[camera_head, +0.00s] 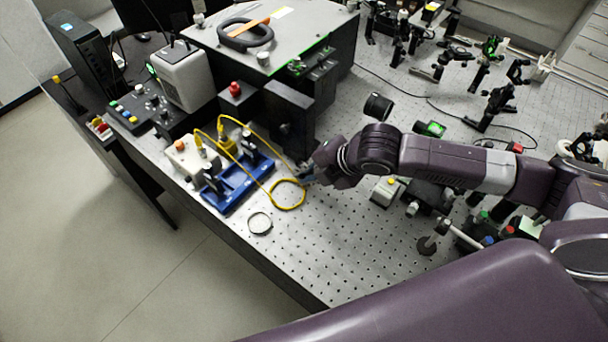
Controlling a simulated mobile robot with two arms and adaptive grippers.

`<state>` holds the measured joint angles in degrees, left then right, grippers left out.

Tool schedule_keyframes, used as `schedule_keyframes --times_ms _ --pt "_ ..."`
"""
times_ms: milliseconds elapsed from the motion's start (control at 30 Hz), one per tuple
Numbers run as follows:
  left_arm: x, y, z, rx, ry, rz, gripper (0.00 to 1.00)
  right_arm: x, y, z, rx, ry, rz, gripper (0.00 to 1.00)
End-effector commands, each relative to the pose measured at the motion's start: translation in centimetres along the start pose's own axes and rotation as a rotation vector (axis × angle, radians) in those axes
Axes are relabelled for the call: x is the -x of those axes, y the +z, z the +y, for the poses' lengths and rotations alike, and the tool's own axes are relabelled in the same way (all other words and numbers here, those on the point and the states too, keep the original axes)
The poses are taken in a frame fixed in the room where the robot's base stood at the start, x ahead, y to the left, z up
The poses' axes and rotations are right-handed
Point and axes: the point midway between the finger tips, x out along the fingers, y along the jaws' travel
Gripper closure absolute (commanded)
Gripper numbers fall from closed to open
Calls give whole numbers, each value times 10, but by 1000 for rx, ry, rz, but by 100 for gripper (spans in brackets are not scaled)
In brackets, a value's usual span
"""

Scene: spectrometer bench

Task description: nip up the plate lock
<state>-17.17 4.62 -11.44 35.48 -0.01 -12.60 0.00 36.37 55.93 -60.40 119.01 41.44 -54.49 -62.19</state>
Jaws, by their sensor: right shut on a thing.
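My right gripper (306,174) is at the near foot of the black upright block (290,115), close above the perforated bench. Its jaws are shut on a small part that the fingers and wrist mostly hide. From its place this looks to be the plate lock, but I cannot make out its shape. My left gripper is not in view.
A yellow cable (288,207) loops on the bench beside my right gripper. Optics mounts (497,103) crowd the back right. The front perforated bench (325,262) is clear.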

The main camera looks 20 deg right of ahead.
Motion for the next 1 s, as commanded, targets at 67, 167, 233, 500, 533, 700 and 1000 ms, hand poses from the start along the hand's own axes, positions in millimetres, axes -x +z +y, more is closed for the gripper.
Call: schedule_keyframes --times_ms 67,167,233,500,533,700,1000 --pt "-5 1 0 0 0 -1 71 -1 -1 -3 0 24 3 100" --pt "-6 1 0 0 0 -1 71 -1 -1 -2 -1 48 2 100" --pt "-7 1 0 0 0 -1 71 0 -1 -2 -1 57 2 100" --pt "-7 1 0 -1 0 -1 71 0 -1 -2 -1 66 2 100" --pt "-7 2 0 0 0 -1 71 0 -1 -2 -1 65 2 100" --pt "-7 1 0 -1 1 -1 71 0 -1 -2 -1 64 2 83" --pt "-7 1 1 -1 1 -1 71 0 0 -2 0 64 1 71"
